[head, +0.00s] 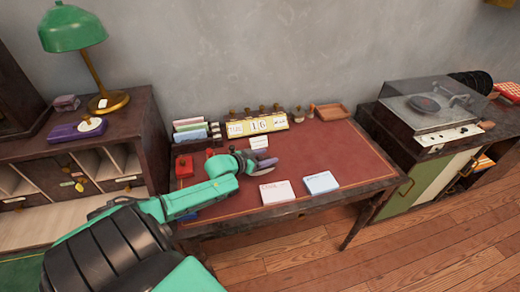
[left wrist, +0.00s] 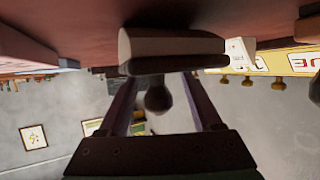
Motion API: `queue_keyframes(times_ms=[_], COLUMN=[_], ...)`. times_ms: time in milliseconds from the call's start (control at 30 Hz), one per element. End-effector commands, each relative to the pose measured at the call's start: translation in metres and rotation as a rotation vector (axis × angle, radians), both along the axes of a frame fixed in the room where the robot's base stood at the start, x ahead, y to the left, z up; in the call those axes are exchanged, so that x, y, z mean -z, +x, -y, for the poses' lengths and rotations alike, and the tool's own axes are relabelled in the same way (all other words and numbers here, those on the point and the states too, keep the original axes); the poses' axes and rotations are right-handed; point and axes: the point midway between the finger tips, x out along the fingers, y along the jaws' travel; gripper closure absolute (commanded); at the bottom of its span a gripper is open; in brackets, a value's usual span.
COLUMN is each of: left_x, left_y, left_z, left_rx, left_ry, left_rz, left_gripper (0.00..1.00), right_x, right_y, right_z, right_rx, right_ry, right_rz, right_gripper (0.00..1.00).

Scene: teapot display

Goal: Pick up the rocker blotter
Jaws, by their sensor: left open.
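The rocker blotter (left wrist: 172,45) shows in the left wrist view, which is upside down. It has a pale curved underside, a dark top plate and a round dark knob, and sits at the desk top. My left gripper (left wrist: 158,100) is open, with one finger on each side of the knob and visible gaps between. In the head view my left gripper (head: 262,163) is low over the red desk top. I cannot clearly make out the blotter there; the gripper seems to cover it. My right gripper is not in view.
The red desk (head: 320,150) carries a yellow calendar block (head: 257,126), a red box (head: 184,166), a wooden tray (head: 331,112) and two cards at the front (head: 277,191). A record player (head: 430,105) stands to the right. The desk's right half is mostly clear.

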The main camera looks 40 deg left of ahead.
Motion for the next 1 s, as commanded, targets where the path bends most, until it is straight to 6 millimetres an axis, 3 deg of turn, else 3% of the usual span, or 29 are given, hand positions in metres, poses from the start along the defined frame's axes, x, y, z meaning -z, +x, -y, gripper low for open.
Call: queue_keyframes(times_ms=[100,267,300,633,767,867,1000], left_x=[0.0,0.0,0.0,-0.002,-0.012,-0.032,-0.08], left_y=[-0.001,-0.001,-0.001,-0.001,-0.001,0.0,-0.001], left_z=[0.0,0.0,0.0,0.0,0.0,0.0,0.0], left_rx=[0.0,0.0,0.0,0.0,0.001,0.002,0.005], left_ry=[0.0,-0.001,-0.001,0.0,0.0,0.002,0.005], left_rz=[0.0,0.0,0.0,0.001,0.002,0.003,0.004], left_gripper=[0.34,0.95,1.0,1.0,1.0,1.0,1.0], right_x=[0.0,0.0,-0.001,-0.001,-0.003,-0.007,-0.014], right_y=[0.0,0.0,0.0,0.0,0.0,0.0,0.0], right_z=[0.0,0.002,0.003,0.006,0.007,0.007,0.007], right_rx=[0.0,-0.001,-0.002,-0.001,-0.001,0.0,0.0], right_ry=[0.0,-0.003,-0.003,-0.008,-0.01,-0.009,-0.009], right_rz=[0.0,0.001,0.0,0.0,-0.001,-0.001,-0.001], right_gripper=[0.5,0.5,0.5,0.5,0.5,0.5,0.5])
